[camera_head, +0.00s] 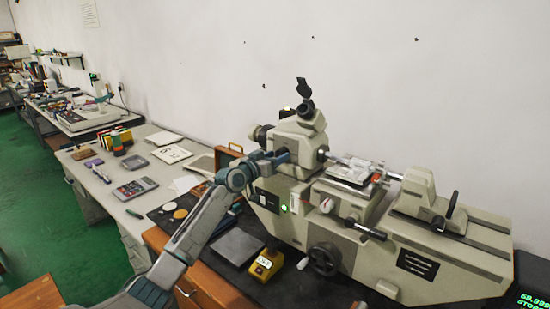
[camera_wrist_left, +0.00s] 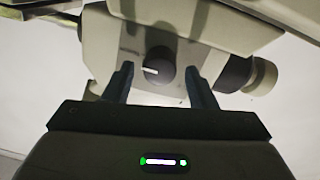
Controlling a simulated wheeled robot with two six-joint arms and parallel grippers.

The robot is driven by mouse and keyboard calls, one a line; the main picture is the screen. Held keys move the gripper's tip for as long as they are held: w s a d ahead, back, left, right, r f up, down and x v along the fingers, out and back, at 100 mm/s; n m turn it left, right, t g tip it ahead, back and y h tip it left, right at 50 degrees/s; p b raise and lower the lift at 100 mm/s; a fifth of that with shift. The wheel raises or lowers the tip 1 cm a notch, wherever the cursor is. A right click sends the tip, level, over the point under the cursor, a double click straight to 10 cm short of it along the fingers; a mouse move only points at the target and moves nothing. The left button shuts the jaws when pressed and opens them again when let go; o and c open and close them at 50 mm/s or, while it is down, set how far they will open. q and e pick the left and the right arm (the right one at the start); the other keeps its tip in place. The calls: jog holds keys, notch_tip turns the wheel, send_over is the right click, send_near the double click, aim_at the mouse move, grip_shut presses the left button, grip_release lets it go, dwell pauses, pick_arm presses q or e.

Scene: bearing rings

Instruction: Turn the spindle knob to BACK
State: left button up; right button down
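The machine (camera_head: 430,255) is a long beige bench instrument with an eyepiece at its headstock. In the left wrist view, a dark round knob (camera_wrist_left: 159,72) with a white pointer line sits on a light grey face. The pointer lies nearly level, toward the left of that picture. My left gripper (camera_wrist_left: 160,70) is open, one finger on each side of the knob, with gaps visible on both sides. In the head view my left gripper (camera_head: 283,157) is at the headstock and hides the knob. No position lettering is readable. My right gripper is out of view.
A yellow box (camera_head: 266,264) and a grey plate (camera_head: 237,246) lie on the dark mat in front of the machine. A handwheel (camera_head: 323,259) sticks out below. A calculator (camera_head: 135,188) and papers lie on the left desk. A digital display (camera_head: 530,300) stands at bottom right.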

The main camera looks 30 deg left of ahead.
pick_arm(q)
jog(key=c, duration=0.8)
jog(key=shift+n, duration=0.3)
jog(key=n, duration=0.2)
jog(key=shift+n, duration=0.4)
jog(key=n+p, duration=0.1)
jog(key=n, duration=0.1)
jog(key=shift+n, duration=0.4)
jog(key=n+p, duration=0.2)
jog(key=n, duration=0.3)
jog(key=shift+n+p, duration=0.3)
jog(key=shift+p, duration=0.05)
jog(key=n+p, duration=0.2)
jog(key=n, duration=0.1)
jog(key=shift+n, duration=0.3)
jog(key=shift+n+p, duration=0.75)
jog(key=shift+n, duration=0.55)
jog(key=shift+f+n+y, duration=0.1)
jog(key=shift+n+y, duration=0.2)
